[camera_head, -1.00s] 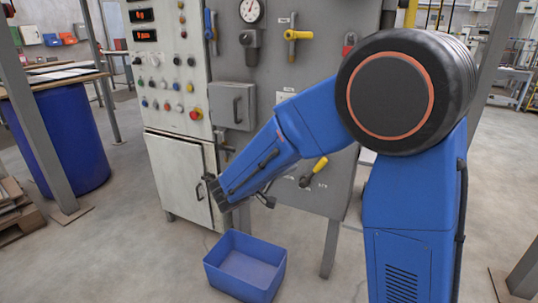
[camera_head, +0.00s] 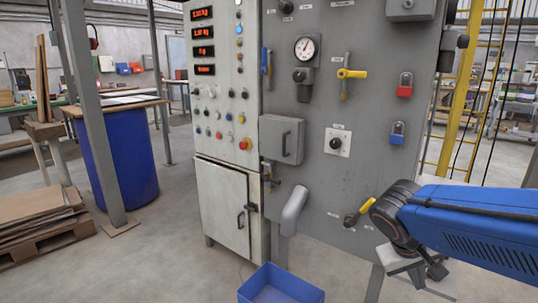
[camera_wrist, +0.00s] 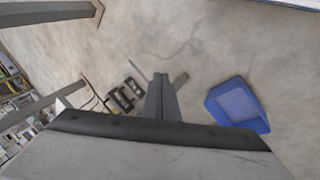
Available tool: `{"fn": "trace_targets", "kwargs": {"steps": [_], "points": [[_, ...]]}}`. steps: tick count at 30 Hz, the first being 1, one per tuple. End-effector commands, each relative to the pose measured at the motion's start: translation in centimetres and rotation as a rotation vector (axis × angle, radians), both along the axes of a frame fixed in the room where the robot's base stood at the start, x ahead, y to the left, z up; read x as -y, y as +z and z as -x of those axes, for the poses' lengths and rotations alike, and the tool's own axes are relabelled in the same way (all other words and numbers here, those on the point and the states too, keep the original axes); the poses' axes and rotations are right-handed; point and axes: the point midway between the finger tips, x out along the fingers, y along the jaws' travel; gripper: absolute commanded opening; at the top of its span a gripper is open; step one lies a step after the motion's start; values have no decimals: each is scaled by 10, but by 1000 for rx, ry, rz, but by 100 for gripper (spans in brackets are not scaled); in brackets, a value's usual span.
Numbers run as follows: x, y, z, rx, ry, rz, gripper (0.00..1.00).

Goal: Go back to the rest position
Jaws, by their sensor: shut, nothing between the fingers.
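My gripper (camera_wrist: 162,78) shows in the wrist view as narrow grey fingers, closed together with nothing between them, above the bare concrete floor. In the head view my blue arm comes in from the right edge and ends in a dark wrist joint in front of the grey panel's lower right. The gripper's fingertips are hard to make out there. My gripper is apart from the blue bin, which stands to its right in the wrist view.
An open blue bin (camera_head: 281,287) stands on the floor before the machine; it also shows in the wrist view (camera_wrist: 238,104). The grey panel (camera_head: 325,110) carries valves, a gauge and padlocks, with a yellow-handled lever (camera_head: 361,211) near my wrist. A blue drum (camera_head: 125,160) stands left.

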Motion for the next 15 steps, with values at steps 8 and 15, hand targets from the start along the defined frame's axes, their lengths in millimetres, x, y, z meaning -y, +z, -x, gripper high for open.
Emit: {"fn": "trace_targets", "kwargs": {"steps": [8,15], "points": [[-23,-4,54,80,33,-256,0],[-48,-1,78,183,80,-411,0]]}}
